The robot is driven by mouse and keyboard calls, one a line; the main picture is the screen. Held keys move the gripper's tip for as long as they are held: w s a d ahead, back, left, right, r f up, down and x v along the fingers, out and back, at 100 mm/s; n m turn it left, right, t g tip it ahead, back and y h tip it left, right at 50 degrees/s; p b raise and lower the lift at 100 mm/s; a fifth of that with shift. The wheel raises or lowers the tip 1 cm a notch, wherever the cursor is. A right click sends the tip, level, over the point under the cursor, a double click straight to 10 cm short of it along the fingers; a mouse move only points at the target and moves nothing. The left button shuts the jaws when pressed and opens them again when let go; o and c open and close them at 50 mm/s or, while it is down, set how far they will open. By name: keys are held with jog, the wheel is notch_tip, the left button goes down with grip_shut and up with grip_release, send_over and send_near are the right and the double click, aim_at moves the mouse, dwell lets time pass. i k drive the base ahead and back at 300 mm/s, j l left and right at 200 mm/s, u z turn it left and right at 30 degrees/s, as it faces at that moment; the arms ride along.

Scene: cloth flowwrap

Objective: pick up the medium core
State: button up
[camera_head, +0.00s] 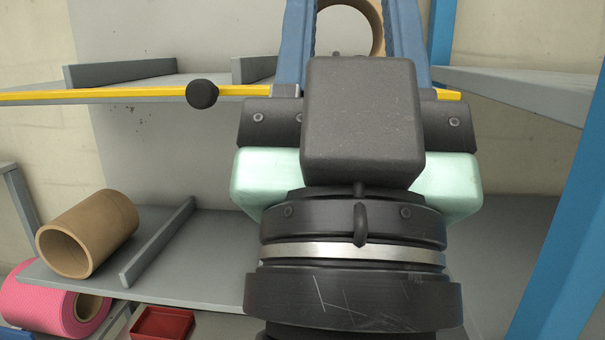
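My gripper (350,30) fills the middle of the head view, with two blue fingers pointing up and away, spread apart. Their tips run out of the top edge. A tan cardboard core (378,28) shows end-on between the fingers, its upper part cut off by the frame. It nearly fills the gap, but I cannot tell whether the fingers touch it. A second tan core (112,222) lies on its side on the lower shelf at the left, clear of the gripper. I cannot tell which core is the medium one.
The upper shelf (55,93) has a yellow front rail (130,95) and grey dividers. The lower shelf (190,270) has a slanting divider (158,243). Below it are a pink roll (45,303) and a red bin (163,323). A blue post (562,240) stands at the right.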

aim_at(92, 232)
jog(key=j, duration=2.3)
jog(key=i, duration=0.25)
